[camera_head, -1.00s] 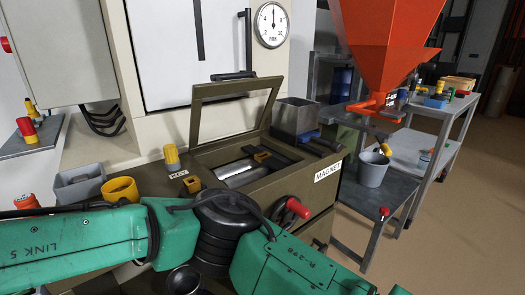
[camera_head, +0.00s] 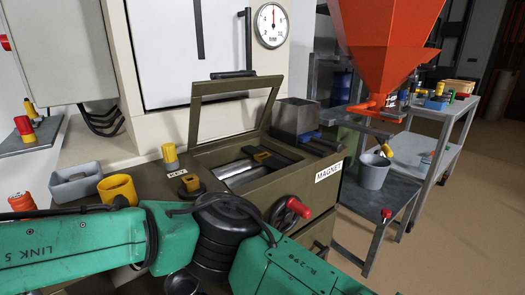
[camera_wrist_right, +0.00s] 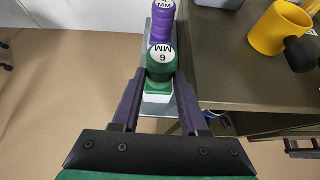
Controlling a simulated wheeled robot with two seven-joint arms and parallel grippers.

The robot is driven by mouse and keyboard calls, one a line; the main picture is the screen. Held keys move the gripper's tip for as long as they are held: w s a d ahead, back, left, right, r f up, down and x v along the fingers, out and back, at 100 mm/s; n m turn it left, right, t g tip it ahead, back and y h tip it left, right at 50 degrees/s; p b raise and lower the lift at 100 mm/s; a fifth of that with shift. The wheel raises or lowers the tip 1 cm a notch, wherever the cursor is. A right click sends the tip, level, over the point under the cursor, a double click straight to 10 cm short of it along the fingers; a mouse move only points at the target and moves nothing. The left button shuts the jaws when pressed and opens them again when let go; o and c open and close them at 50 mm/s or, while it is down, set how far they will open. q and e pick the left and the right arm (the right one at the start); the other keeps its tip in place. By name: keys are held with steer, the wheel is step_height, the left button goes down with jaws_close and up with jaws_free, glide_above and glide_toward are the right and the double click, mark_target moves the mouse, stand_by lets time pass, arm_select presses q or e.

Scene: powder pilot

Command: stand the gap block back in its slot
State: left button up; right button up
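In the right wrist view, a green-topped gap block (camera_wrist_right: 160,64) marked 6 MM stands on a pale grey strip beside the bench edge. A purple-topped block (camera_wrist_right: 162,22), also marked MM, stands just beyond it. My right gripper (camera_wrist_right: 160,82) has its dark fingers on either side of the green block, with a small gap showing. Whether they touch it lower down is unclear. The slot is not clearly visible. My left gripper is out of view; green arm links cross the foreground.
A yellow mug (camera_head: 118,188) and grey tray (camera_head: 75,185) sit on the bench near its left end. The mug also shows in the wrist view (camera_wrist_right: 280,28). An open-lidded magnet box (camera_head: 285,165), an orange hopper (camera_head: 388,45) and a grey bucket (camera_head: 373,172) are to the right.

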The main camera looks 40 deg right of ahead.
steer(key=o, duration=0.5)
steer(key=shift+p+v, duration=0.7)
steer(key=shift+v, duration=6.6)
